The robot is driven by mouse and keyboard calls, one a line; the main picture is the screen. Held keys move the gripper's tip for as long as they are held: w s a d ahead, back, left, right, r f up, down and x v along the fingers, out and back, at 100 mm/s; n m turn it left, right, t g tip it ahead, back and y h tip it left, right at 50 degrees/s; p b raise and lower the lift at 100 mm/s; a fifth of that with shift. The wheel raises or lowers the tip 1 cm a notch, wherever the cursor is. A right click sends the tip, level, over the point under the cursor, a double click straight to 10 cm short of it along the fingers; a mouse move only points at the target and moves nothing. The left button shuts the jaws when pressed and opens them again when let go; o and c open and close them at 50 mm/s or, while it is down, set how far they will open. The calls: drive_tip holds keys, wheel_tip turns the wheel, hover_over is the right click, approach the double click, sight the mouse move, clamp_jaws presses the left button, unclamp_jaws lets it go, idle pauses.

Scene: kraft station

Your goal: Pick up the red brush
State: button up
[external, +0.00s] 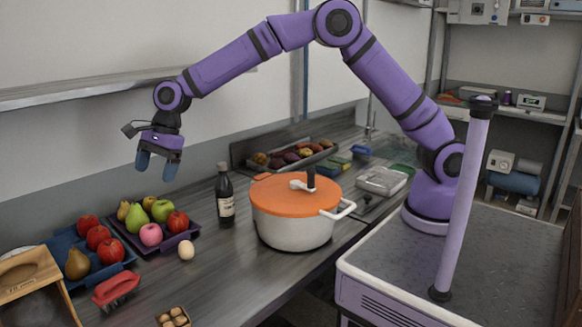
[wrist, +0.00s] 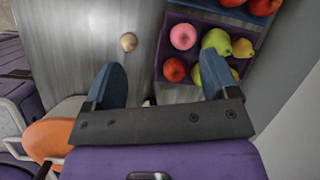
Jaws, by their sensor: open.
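The red brush (external: 117,289) lies on the metal counter at the lower left of the external view, beside the blue tray of fruit. My gripper (external: 157,166) is open and empty, high above the counter near the purple fruit tray, up and to the right of the brush. In the wrist view my gripper (wrist: 160,85) shows its two blue fingers spread apart, with counter and part of the purple tray below them.
A purple tray (external: 196,228) and a blue tray (external: 62,243) hold fruit near the brush. An egg (external: 186,250), a dark bottle (external: 225,195) and a white pot with orange lid (external: 295,225) stand to the right. A wooden box (external: 32,275) is left; a small egg carton (external: 172,317) is in front.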

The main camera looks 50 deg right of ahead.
drive_tip(key=s+a+f+m, duration=0.1)
drive_tip(key=s+a+f, duration=0.1)
drive_tip(key=a+f, duration=0.2)
drive_tip(key=s+a+f+m, duration=0.1)
drive_tip(key=s+a+f, duration=0.1)
drive_tip(key=a+f, duration=0.2)
drive_tip(key=s+a+f+g, duration=0.1)
drive_tip(key=s+a+f, duration=0.1)
drive_tip(key=a+f, duration=0.2)
drive_tip(key=shift+a+f+m, duration=0.2)
drive_tip(key=shift+a+m, duration=0.1)
drive_tip(key=shift+m, duration=0.1)
hover_over(121, 285)
drive_tip(key=d, duration=0.2)
wheel_tip(121, 285, down, 5)
drive_tip(key=shift+d+r, duration=0.1)
drive_tip(key=shift+r, duration=0.1)
drive_tip(key=shift+x, duration=2.9)
drive_tip(key=shift+w, duration=0.1)
drive_tip(key=c, duration=1)
